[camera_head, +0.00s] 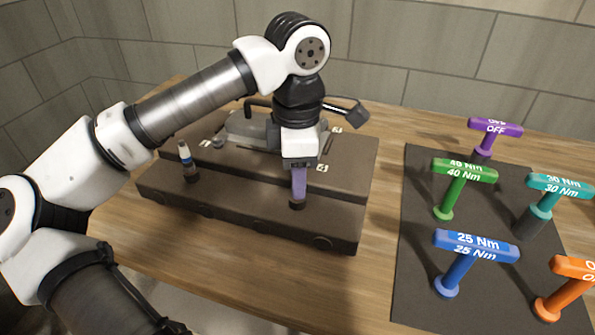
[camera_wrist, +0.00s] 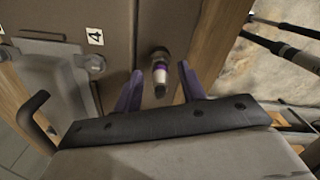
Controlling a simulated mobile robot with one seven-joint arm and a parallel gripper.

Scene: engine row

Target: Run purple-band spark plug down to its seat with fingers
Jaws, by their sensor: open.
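The purple-band spark plug (camera_wrist: 160,67) shows in the wrist view, with a white body, a purple band and a dark end towards me. It stands in a hole of the brown engine block (camera_wrist: 120,62), near the label 4. My gripper (camera_wrist: 161,71) has its two purple fingers apart, one on each side of the plug, with a visible gap on both sides. In the head view, my gripper (camera_head: 299,187) points down over the block (camera_head: 255,218), and its fingers hide most of the plug. How deep the plug sits cannot be told.
A blue-band spark plug (camera_head: 187,160) stands in the block to the left. A grey coil-like part (camera_head: 245,127) lies on the block behind. At right, a dark mat (camera_head: 420,225) holds several coloured T-handle tools, including a blue 25 Nm one (camera_head: 470,250). Bare wood lies between block and mat.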

